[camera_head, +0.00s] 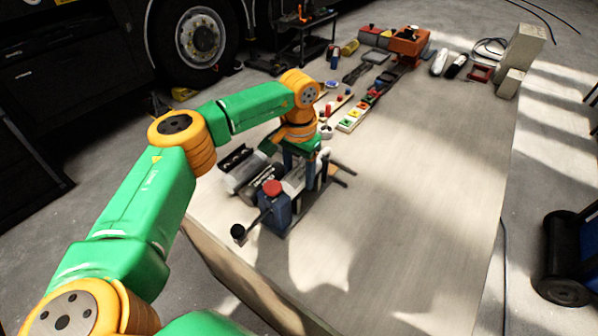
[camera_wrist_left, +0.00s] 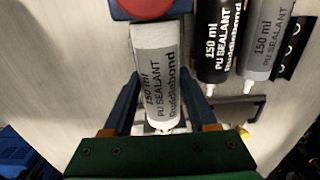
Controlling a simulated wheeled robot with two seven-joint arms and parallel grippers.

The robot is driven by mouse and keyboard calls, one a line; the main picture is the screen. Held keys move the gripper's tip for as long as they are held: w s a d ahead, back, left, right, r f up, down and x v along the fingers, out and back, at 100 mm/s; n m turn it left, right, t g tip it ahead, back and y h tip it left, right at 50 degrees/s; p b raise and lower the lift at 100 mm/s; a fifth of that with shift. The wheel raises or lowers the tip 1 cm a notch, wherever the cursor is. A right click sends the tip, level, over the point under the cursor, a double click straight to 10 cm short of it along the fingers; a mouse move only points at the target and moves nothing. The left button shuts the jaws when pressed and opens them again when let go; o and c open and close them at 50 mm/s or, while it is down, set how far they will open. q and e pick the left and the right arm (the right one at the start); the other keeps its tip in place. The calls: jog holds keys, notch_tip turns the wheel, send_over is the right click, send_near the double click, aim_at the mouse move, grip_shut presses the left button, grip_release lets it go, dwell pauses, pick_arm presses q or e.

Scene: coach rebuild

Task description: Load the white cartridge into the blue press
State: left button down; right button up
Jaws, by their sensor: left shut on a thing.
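The white cartridge (camera_head: 294,180), lettered "150 ml PU SEALANT", lies lengthwise between the fingers of my left gripper (camera_head: 307,170). In the left wrist view the cartridge (camera_wrist_left: 157,75) shows with my left gripper's fingers (camera_wrist_left: 167,110) along both sides, shut on it. The blue press (camera_head: 275,210), with a red round top and a black-knobbed lever, stands near the table's front left edge. In the wrist view the press (camera_wrist_left: 145,10) is at the top, right at the cartridge's far end. I cannot tell whether the cartridge is seated in it. My right gripper is not in view.
A black cartridge (camera_wrist_left: 217,40) and a grey cartridge (camera_wrist_left: 265,40) lie beside the white one, close to my gripper. Colourful parts (camera_head: 352,117) and an orange tool (camera_head: 409,42) lie farther back. The table's right side (camera_head: 440,170) is clear.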

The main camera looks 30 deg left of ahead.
aim_at(299, 171)
pick_arm(q)
jog(key=shift+f, duration=0.1)
dwell(0.6)
jog(key=shift+c, duration=0.6)
grip_release()
jog(key=shift+o, duration=0.6)
notch_tip(299, 171, up, 6)
jog(key=p, duration=0.5)
